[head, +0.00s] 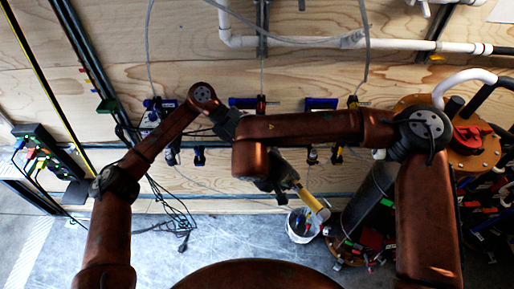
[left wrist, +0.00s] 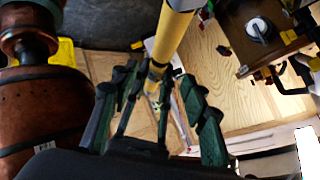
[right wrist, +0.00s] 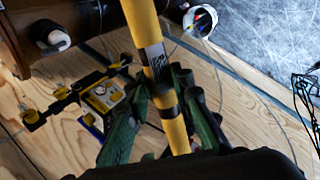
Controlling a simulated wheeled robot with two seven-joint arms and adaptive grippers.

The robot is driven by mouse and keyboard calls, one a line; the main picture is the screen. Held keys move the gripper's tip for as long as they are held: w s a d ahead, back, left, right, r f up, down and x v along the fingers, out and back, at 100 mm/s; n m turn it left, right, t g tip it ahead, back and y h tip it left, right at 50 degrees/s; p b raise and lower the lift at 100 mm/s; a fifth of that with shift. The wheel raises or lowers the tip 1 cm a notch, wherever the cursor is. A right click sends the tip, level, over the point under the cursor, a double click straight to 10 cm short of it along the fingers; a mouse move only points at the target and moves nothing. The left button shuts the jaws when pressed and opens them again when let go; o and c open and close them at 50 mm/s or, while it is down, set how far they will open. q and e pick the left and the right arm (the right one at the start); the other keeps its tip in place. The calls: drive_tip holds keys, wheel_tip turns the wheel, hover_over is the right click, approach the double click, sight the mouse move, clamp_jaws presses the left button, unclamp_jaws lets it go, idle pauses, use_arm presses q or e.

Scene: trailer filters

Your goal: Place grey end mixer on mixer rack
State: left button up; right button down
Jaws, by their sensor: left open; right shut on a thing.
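The mixer is a long yellow tube (head: 312,203) in the head view, slanting down to the right from my right gripper (head: 280,178). In the right wrist view the tube (right wrist: 168,105), with a printed label and dark bands, runs between the fingers of my right gripper, which is shut on it. In the left wrist view my left gripper (left wrist: 155,90) is open; a yellow tube (left wrist: 172,38) shows between and beyond its fingers, contact unclear. In the head view the left gripper is largely hidden near the right forearm. The grey end and the rack cannot be clearly identified.
Blue and black holders (head: 245,102) line the wooden wall (head: 270,75). A white bucket (head: 302,226) stands on the floor below the tube. A dark cylinder (head: 368,200) and cluttered round wooden-topped stand (head: 470,155) are at right. Loose cables (head: 170,212) hang at left.

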sight(288, 178)
use_arm(q)
drive_tip(key=x, duration=0.8)
drive_tip(key=shift+d, duration=0.15)
drive_tip(key=shift+c, duration=0.3)
drive_tip(key=c, duration=0.8)
drive_tip(key=o, duration=0.9)
drive_tip(key=shift+c, duration=0.2)
